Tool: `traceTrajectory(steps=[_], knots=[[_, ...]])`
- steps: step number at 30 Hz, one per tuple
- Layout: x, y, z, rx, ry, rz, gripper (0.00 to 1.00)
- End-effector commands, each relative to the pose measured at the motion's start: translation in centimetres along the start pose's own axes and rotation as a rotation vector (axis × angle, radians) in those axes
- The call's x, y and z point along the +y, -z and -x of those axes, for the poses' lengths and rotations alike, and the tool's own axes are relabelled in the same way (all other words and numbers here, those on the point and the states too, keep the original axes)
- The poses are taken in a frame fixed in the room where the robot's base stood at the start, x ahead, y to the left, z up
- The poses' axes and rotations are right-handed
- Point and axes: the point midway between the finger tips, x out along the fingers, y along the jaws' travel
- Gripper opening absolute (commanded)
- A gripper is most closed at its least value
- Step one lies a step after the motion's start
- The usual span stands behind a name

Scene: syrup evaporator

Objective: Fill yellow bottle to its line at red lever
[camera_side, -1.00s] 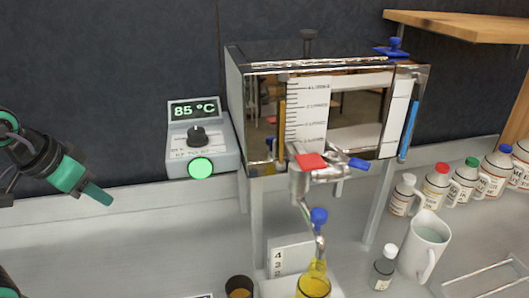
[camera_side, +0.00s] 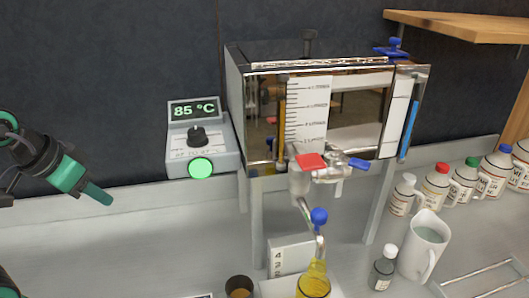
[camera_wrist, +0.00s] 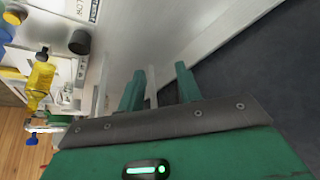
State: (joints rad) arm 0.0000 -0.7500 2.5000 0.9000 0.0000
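The yellow bottle (camera_side: 314,284) stands upright under the spout of the steel evaporator (camera_side: 236,110), at the bottom of the side view. The wrist view shows it on its side at far left (camera_wrist: 40,80). Its fill line and liquid level cannot be made out. The red lever (camera_side: 311,161) sits on the front valve below the tank's scale, beside a blue lever (camera_side: 358,164). My gripper (camera_side: 98,193) is at the left, well away from bottle and lever. In the wrist view its two green fingers (camera_wrist: 160,86) stand apart with nothing between them.
A heater box (camera_side: 200,150) reading 85 °C with a lit green button stands between my gripper and the evaporator. A dark cup (camera_side: 240,287) is left of the bottle.

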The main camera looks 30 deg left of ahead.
Motion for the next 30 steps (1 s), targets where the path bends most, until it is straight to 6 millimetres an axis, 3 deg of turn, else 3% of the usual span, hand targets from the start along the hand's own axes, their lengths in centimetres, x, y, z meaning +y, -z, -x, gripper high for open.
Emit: traceTrajectory(steps=[1,6,11,17,30], knots=[[0.0,0.0,0.0,0.0,0.0,0.0,0.35],[0.1,0.2,0.1,0.002,-0.003,-0.005,0.01],[0.7,1.4,0.6,0.013,-0.015,-0.03,0.0],[2.8,4.5,2.1,0.042,-0.053,-0.101,0.0],[11.5,13.5,7.2,0.143,-0.189,-0.323,0.0]])
